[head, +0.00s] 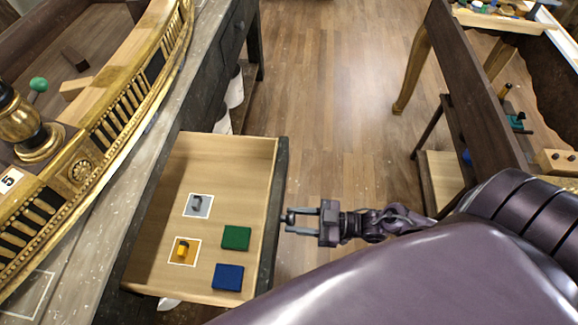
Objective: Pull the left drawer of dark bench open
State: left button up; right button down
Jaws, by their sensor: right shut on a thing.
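The dark bench (206,72) runs along the left of the head view. Its drawer (225,160) is pulled out a long way toward the right, with its pale wooden inside showing. The dark front panel (279,185) of the drawer faces my right gripper (290,219). My right gripper is at the outside of that panel, around its middle, shut on the drawer's handle, which the fingers mostly hide. My left gripper is not in view.
In the drawer lie a green block (236,238), a blue block (228,277), a yellow item (183,250) and a grey item (196,203) on white-outlined squares. Wooden floor (320,90) is clear beyond; another table stands at right.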

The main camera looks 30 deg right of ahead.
dwell(0.3)
jog(key=c, duration=0.9)
grip_release()
jog(key=shift+c, duration=0.2)
jog(key=v, duration=0.8)
jog(key=shift+b, duration=0.45)
